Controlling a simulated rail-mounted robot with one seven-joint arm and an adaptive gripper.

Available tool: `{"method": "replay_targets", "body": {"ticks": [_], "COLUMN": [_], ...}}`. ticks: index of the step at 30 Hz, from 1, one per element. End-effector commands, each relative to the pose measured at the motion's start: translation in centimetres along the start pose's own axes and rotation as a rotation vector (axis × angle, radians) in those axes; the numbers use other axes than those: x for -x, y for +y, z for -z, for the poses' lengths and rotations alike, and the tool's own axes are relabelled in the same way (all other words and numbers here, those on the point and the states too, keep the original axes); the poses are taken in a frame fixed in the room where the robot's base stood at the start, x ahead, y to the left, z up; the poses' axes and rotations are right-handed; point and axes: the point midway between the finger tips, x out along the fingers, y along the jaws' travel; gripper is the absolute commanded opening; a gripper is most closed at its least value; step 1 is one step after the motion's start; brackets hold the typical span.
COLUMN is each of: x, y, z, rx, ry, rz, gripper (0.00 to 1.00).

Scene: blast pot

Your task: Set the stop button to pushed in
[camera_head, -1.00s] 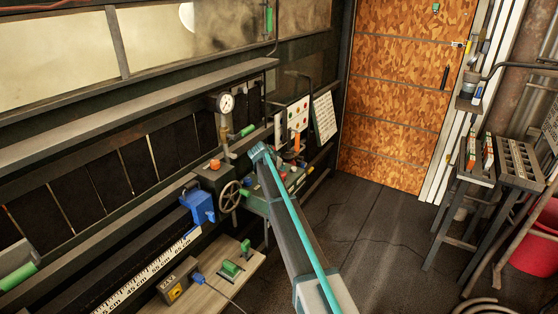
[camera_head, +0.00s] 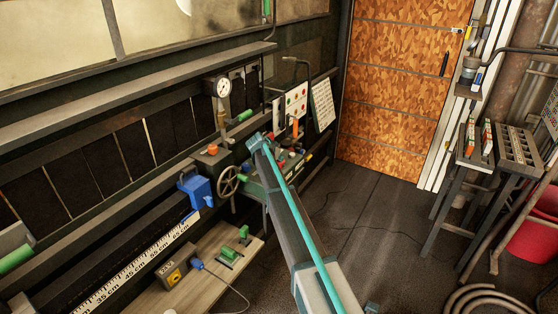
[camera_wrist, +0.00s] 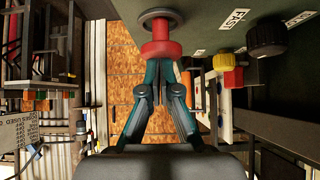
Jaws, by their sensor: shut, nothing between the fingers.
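The stop button (camera_wrist: 162,50) appears in the wrist view as a red round head on a grey collar, at the top centre. It joins the dark green control panel (camera_wrist: 205,22). My gripper (camera_wrist: 160,64) has its teal fingers shut with nothing between them. The fingertips are right at the red head; I cannot tell whether they touch it. How far the button is pressed is not clear. In the head view, my arm reaches to the green console (camera_head: 258,181) and hides my fingertips; I cannot pick out the button there.
Black (camera_wrist: 266,37), red (camera_wrist: 222,60) and yellow (camera_wrist: 233,77) knobs stand on the panel to the right in the wrist view. A handwheel (camera_head: 228,180) and pressure gauge (camera_head: 222,87) are left of the console. The floor (camera_head: 370,225) right of my arm is mostly clear.

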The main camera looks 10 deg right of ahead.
Motion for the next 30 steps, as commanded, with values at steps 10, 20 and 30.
{"method": "replay_targets", "body": {"ticks": [10,20,30], "x": [-0.7,2.0,8.9], "y": [0.3,0.4,0.4], "z": [-1.2,1.6,2.8], "rx": [0.000,-0.002,-0.003], "ry": [-0.023,-0.009,0.000], "rz": [-0.010,-0.004,0.001], "gripper": [0.00,0.00,0.00]}}
